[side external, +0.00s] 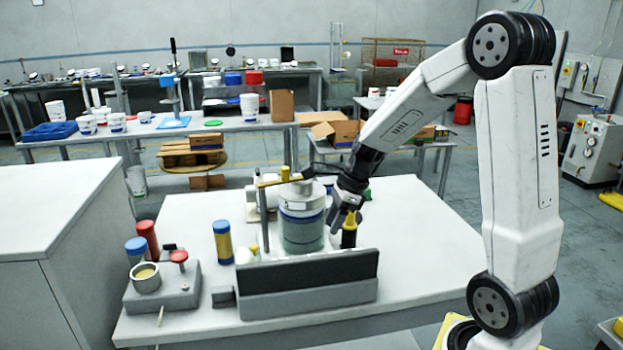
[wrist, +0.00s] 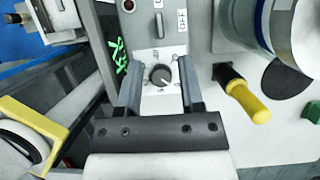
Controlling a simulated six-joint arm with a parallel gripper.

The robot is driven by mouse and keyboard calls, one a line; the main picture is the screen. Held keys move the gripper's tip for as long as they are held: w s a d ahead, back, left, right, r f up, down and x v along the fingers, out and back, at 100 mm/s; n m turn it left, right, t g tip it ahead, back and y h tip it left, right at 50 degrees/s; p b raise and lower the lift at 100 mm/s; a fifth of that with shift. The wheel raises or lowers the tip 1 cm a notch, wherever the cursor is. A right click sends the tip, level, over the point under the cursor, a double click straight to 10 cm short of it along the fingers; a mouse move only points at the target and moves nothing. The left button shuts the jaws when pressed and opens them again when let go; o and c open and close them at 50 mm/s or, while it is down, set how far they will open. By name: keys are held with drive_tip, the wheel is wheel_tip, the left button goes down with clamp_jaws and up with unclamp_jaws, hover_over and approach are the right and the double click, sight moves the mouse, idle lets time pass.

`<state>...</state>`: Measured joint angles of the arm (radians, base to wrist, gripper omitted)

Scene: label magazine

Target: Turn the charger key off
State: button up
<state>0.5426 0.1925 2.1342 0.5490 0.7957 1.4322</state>
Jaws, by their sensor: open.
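In the wrist view, a small dark round knob with a light pointer line (wrist: 160,76), apparently the charger key, sits on a pale panel (wrist: 146,48) with small marks around it. The pointer slants, but I cannot read which mark it meets. My gripper (wrist: 160,88) is open, with one finger on each side of the knob in the picture. I see a gap on both sides and nothing held. In the side view my gripper (side external: 343,212) points down over the table by the large cylinder. The knob cannot be made out there.
A yellow-handled tool (wrist: 246,102) stands right of the fingers, beside the big cylinder (side external: 301,222). A dark upright plate (side external: 310,284) stands at the table's front. A grey block with a cup and red knob (side external: 165,290) is at left. The table's right side is clear.

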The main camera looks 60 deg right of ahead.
drive_tip(key=shift+f, duration=0.35)
drive_tip(key=shift+x, duration=3.9)
clamp_jaws()
